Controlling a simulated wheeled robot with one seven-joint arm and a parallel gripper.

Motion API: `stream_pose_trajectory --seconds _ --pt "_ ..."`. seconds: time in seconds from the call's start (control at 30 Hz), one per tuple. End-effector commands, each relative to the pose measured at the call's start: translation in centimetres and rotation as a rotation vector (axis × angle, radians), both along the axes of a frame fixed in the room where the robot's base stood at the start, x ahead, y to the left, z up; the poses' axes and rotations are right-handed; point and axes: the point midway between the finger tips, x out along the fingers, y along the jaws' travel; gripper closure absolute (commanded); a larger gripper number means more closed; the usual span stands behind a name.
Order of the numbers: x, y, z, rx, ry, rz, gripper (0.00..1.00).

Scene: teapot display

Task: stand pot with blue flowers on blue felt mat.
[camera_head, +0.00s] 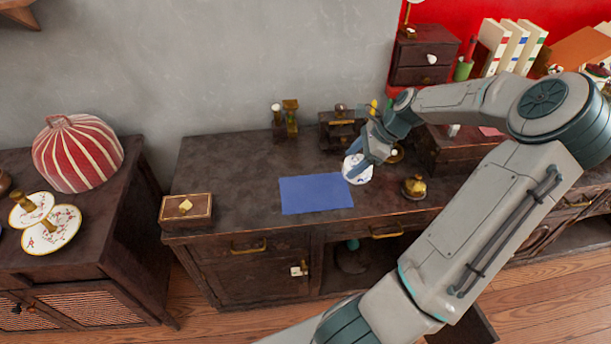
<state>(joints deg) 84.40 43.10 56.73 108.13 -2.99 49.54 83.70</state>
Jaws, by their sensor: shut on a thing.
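The blue felt mat (315,193) lies flat and bare on the dark wooden cabinet top. My gripper (360,163) is just past the mat's right edge, shut on a white pot (355,174) with blue marks. The gripper's fingers hide the upper part of the pot. The pot is beside the mat's right edge; I cannot tell whether its base touches the cabinet top.
A small brass-coloured pot (414,187) stands to the right of the white pot. A wooden box (187,208) sits at the cabinet's left front corner. Small shelves with trinkets (340,130) stand along the wall. The top left of the mat is clear.

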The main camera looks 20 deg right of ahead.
Motion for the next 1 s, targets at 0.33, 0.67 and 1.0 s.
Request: stream_pose_trajectory --seconds 0.33,0.67,1.0 --pt "3.3 3.6 -2.9 0.004 -0.001 0.006 0.65" --pt "7.7 7.9 -6.6 0.001 -0.001 0.003 0.65" --pt "8.1 8.4 -9.5 0.004 0.002 0.000 0.65"
